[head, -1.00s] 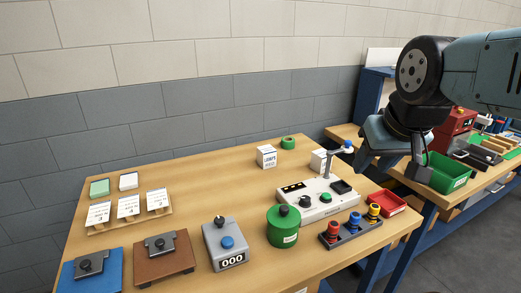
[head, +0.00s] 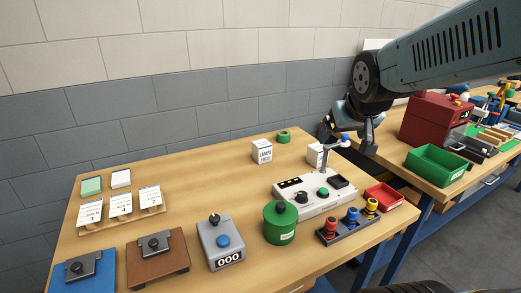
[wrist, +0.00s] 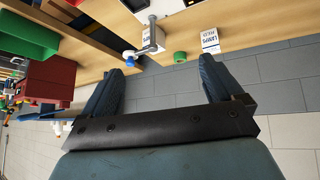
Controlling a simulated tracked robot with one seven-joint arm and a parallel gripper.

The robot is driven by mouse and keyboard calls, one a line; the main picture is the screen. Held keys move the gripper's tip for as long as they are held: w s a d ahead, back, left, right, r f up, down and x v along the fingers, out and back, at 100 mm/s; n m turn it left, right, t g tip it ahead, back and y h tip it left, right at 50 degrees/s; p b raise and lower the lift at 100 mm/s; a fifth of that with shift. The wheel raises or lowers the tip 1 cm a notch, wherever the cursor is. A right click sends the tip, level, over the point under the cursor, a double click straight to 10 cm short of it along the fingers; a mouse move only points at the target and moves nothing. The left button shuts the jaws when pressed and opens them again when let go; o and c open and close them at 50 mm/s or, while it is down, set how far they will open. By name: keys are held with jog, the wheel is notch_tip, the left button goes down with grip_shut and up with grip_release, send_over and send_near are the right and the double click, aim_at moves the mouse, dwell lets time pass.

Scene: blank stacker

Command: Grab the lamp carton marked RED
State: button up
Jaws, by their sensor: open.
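A white lamp carton (head: 262,151) stands upright towards the back of the wooden bench. Its print starts with LAMPS; the line below looks like RED but is small. It also shows in the wrist view (wrist: 210,40), beyond the right finger. A second white carton (head: 315,155) stands to its right, partly hidden behind the lamp post, its marking unreadable. My gripper (head: 350,138) is open and empty, up in the air at the right back of the bench, right of both cartons. In the wrist view its two fingers (wrist: 165,82) stand wide apart.
A green ring (head: 283,136) lies behind the cartons. A bent post with a blue-and-white tip (head: 343,138) rises from the white control box (head: 315,198), close to the gripper. A green pot (head: 280,222) stands in front.

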jog(key=w+a+f+n+t+y, duration=0.1)
jog(key=w+a+f, duration=0.15)
jog(key=w, duration=0.55)
jog(key=w+a+f+n+t+y, duration=0.1)
jog(key=w+a+f+t, duration=0.1)
jog(key=w+f, duration=0.35)
jog(key=n+t+y, duration=0.2)
jog(key=y, duration=0.2)
send_near(263, 143)
jog(key=x, duration=1.2)
jog(key=shift+w+a+f, duration=0.1)
jog(key=shift+a+f, duration=0.05)
jog(key=shift+f, duration=0.15)
jog(key=shift+c, duration=0.3)
jog(key=c, duration=1)
jog(key=shift+r, duration=0.15)
